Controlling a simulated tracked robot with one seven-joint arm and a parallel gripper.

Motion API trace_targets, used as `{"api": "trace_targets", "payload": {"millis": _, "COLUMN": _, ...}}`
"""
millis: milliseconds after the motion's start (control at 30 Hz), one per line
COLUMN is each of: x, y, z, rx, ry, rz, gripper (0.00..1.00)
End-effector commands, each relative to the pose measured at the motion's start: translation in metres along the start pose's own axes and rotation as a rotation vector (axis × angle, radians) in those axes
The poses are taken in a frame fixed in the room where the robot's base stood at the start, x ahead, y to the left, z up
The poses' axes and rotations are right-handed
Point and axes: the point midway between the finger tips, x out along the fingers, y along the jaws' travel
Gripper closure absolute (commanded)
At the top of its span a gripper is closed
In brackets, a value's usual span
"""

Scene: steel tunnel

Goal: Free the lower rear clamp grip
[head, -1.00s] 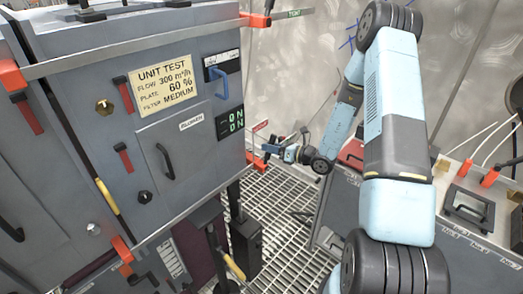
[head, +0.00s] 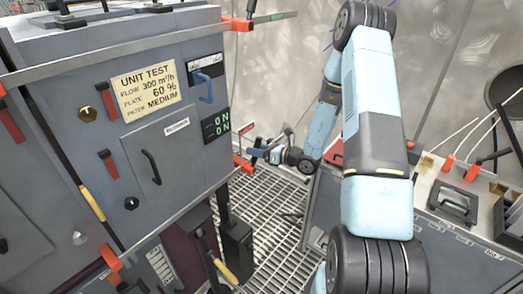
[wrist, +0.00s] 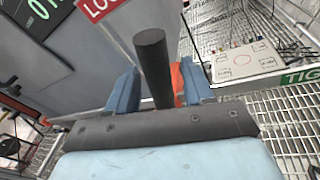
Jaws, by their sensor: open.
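My gripper (head: 257,150) is at the lower rear corner of the grey unit (head: 150,110) in the head view. In the wrist view its two blue fingers (wrist: 160,88) are apart. A dark round grip (wrist: 152,55) stands between them, with visible space on both sides. An orange-red clamp part (wrist: 179,82) shows behind the grip, close to the right finger. The lower rear clamp (head: 243,164) shows small and red in the head view, partly behind my gripper. The grip's lower end is hidden by my gripper body.
A red label (wrist: 97,8) beginning "LOC" and a green label (wrist: 302,75) beginning "TIG" show in the wrist view. An upper rear clamp (head: 238,24) is above. Grating floor (head: 275,215) lies below.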

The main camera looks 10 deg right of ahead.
Motion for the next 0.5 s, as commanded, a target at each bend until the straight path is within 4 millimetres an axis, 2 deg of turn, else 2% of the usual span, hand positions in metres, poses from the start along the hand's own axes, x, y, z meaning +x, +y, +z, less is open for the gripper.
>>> {"api": "trace_targets", "payload": {"millis": 133, "x": -0.004, "y": 0.000, "z": 0.000, "rx": 0.000, "ry": -0.001, "rz": 0.000, "gripper": 0.48}}
{"api": "trace_targets", "payload": {"millis": 267, "x": -0.019, "y": -0.001, "z": 0.001, "rx": -0.001, "ry": -0.001, "rz": -0.002, "gripper": 0.48}}
{"api": "trace_targets", "payload": {"millis": 500, "x": -0.065, "y": -0.001, "z": 0.000, "rx": 0.001, "ry": -0.001, "rz": -0.003, "gripper": 0.48}}
